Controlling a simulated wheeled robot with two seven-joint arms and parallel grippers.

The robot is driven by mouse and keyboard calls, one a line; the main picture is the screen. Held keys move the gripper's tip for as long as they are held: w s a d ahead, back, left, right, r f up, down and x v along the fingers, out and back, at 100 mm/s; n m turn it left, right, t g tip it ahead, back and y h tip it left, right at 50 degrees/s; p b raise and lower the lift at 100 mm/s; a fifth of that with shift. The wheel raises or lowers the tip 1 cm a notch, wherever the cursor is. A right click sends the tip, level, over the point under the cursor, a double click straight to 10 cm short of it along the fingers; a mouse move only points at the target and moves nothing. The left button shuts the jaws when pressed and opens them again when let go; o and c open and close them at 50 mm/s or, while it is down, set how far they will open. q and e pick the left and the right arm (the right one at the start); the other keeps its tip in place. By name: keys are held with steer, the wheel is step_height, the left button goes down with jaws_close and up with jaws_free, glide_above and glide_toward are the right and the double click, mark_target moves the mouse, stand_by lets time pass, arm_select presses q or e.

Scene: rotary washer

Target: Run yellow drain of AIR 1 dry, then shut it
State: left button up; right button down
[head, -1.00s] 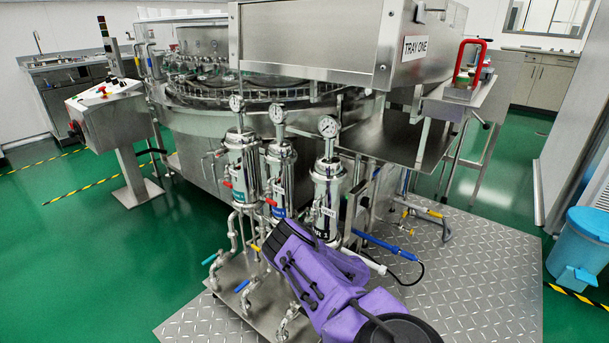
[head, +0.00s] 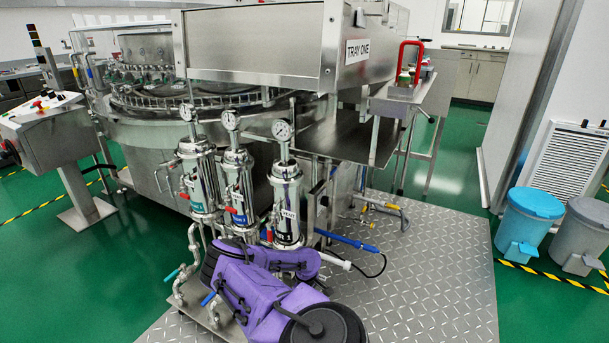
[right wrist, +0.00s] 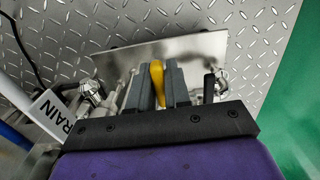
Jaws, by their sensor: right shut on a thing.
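Three steel filter housings with gauges stand in the head view. The right-hand one (head: 287,200) appears to be AIR 1; its lower label is partly covered by my purple right arm. In the right wrist view, the yellow drain handle (right wrist: 157,74) sits between the grey fingers of my right gripper (right wrist: 160,85), which is shut on it. The handle lies lengthwise between the fingers. Its valve body is mostly hidden, and I cannot tell whether water runs. My right gripper is hidden in the head view. My left gripper is not in view.
A white block lettered "RAIN" (right wrist: 52,112) and a black handle (right wrist: 209,88) flank the gripper. A blue handle (head: 345,240) with a cable lies right of the housings. The tread-plate floor (head: 440,250) is clear at right. Blue and grey bins (head: 528,225) stand beyond.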

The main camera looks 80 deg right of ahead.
steer(key=c, duration=1.2)
jaws_free()
steer(key=shift+s, duration=0.35)
steer(key=shift+o, duration=0.2)
steer(key=shift+w, duration=0.1)
steer(key=shift+w, duration=0.1)
step_height(320, 180, up, 11)
steer(key=p, duration=0.3)
steer(key=shift+f, duration=0.2)
